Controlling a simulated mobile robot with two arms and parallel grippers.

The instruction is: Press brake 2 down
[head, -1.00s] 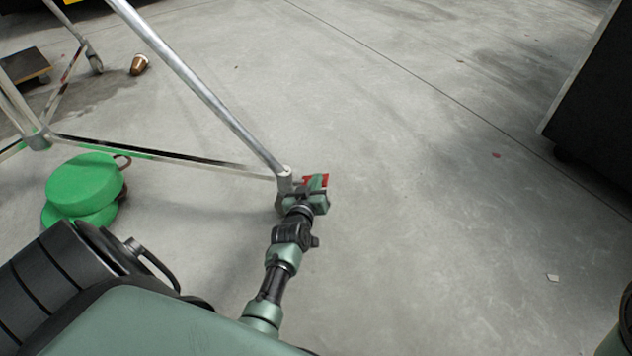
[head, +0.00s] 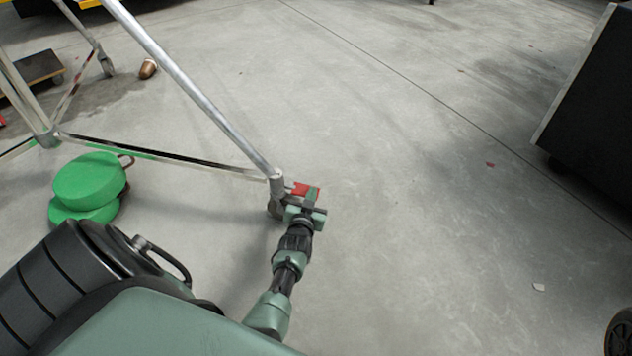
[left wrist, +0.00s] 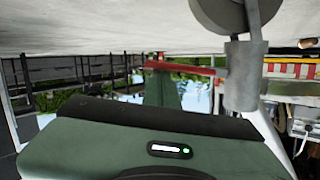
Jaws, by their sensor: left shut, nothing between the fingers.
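The red brake lever (head: 303,188) sits at the caster on the foot of the slanted silver frame leg (head: 190,82). It also shows in the left wrist view as a red bar (left wrist: 190,70) beside the grey caster post (left wrist: 241,78). My left gripper (head: 313,195) is shut and empty, right at the lever. In the left wrist view its green fingers (left wrist: 162,90) overlap the red bar; I cannot tell whether they touch it. The caster wheel is mostly hidden in the head view; its edge shows at the top of the left wrist view. My right gripper is out of view.
A green round object (head: 88,182) stands on the floor under the frame's lower bar. A dark box-like unit (head: 595,115) stands at the right. A small brown cup-like object (head: 148,68) lies behind. The floor right of my gripper is mostly clear.

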